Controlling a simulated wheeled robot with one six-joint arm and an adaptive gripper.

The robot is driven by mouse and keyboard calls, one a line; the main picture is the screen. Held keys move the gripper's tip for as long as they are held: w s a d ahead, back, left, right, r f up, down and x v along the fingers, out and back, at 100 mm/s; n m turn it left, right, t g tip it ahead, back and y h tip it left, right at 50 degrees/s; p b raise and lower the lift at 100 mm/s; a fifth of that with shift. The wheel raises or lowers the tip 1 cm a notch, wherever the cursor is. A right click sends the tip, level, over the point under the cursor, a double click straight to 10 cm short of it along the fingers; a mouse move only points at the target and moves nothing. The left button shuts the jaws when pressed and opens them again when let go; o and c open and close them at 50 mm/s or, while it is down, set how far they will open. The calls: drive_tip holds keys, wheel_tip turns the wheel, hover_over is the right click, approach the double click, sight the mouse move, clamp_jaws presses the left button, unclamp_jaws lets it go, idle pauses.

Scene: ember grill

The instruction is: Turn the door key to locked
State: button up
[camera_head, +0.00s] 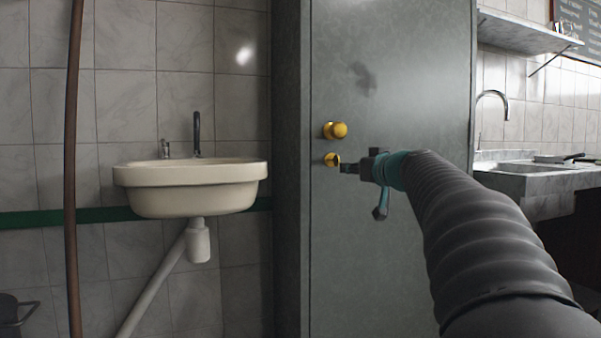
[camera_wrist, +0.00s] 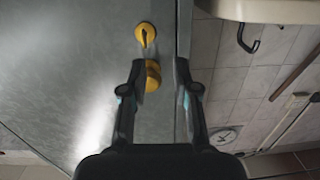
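The grey-green door (camera_head: 395,60) stands upright in front of me. It has a round brass knob (camera_head: 340,130) and, just below it, a smaller brass lock piece (camera_head: 331,160). In the wrist view, which is upside down, the lock piece (camera_wrist: 146,34) shows a dark narrow mark; I cannot tell whether this is a slot or the key. The knob (camera_wrist: 152,77) appears between my fingers there. My gripper (camera_head: 350,168) is open (camera_wrist: 159,64), its tips beside the lock piece in the head view. I cannot tell whether they touch anything.
A cream washbasin (camera_head: 190,185) hangs on the tiled wall left of the door, with a brown upright pipe (camera_head: 71,170) farther left. A grey counter with a sink (camera_head: 540,175) and a shelf (camera_head: 525,32) are at right. The door face around the knob is clear.

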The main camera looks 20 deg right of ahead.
sight(336, 159)
drive_tip(key=shift+t+h, duration=0.3)
drive_tip(key=w, duration=0.4)
drive_tip(key=w+d, duration=0.1)
drive_tip(key=w, duration=0.3)
drive_tip(key=w+d+r+p, duration=0.1)
drive_tip(key=w, duration=0.4)
drive_tip(key=shift+w+r, duration=0.1)
drive_tip(key=shift+w, duration=0.7)
clamp_jaws()
